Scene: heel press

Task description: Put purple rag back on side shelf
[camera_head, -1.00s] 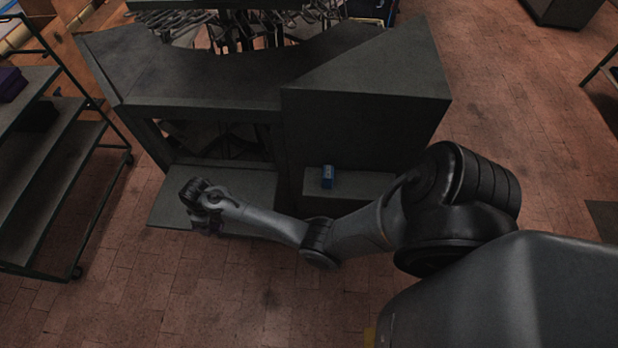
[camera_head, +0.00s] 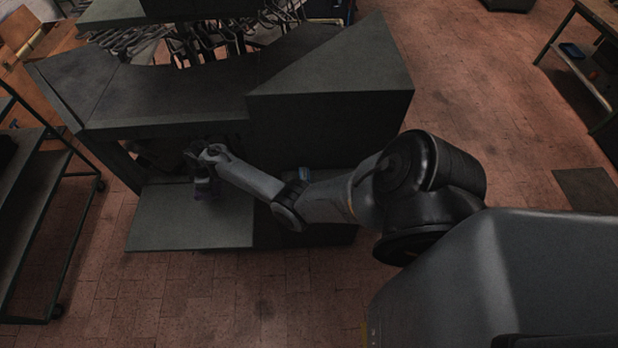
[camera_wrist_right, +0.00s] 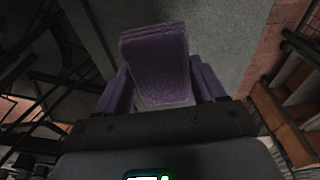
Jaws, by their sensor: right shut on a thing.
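My right gripper (camera_head: 205,190) hangs over the low grey shelf (camera_head: 165,230) at the front of the dark machine, near the shelf's back part. The right wrist view shows the purple rag (camera_wrist_right: 157,62), a folded block, between the fingers of my right gripper (camera_wrist_right: 160,88), which is shut on it. In the head view the rag is too dark to make out clearly. I cannot tell whether the rag touches the shelf. My left gripper is in no view.
The dark machine (camera_head: 330,110) rises behind the shelf, with an opening beside my wrist. A small blue item (camera_head: 305,174) lies on a ledge to the right, partly behind my arm. A shelved trolley (camera_head: 40,180) stands at the left. Brick floor (camera_head: 120,310) is clear in front.

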